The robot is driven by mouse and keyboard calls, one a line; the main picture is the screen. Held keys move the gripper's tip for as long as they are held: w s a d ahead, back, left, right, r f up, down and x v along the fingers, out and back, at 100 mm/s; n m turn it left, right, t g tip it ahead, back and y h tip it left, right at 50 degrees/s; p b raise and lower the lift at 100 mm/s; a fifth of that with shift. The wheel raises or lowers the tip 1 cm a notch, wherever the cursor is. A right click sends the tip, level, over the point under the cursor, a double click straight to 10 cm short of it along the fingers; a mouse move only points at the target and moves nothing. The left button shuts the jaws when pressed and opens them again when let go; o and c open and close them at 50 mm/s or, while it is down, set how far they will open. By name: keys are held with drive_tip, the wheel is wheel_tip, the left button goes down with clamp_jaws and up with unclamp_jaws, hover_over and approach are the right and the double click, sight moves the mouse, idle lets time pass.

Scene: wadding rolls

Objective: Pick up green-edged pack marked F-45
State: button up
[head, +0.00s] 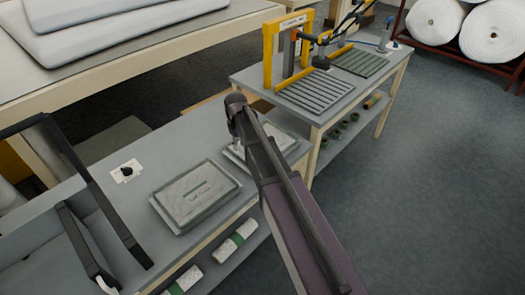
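A grey pack with green edges (197,193) lies flat on the grey table, left of my arm. Its top has a printed mark that is too small to read for sure. A second pale pack with a greenish edge (236,154) lies on the same table further back, partly hidden behind my arm. Its mark cannot be seen. My gripper (235,137) appears to point down at the second pack, mostly hidden by my arm. I cannot tell whether it touches the pack or whether its fingers are open.
A white card with a black knob (127,171) lies on the table at left. Wrapped rolls (236,241) sit on the shelf below. A side bench (330,103) carries a yellow frame (270,55) and slatted plates. White rolls (493,32) rest on a rack at back right. The right floor is clear.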

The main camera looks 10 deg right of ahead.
sight(240, 157)
drive_tip(key=shift+f+b, duration=0.3)
drive_tip(key=shift+f, duration=0.15)
drive_tip(key=f+b, duration=0.3)
drive_tip(key=shift+s, duration=0.25)
drive_tip(key=shift+f+b, duration=0.95)
drive_tip(key=shift+f, duration=0.05)
clamp_jaws()
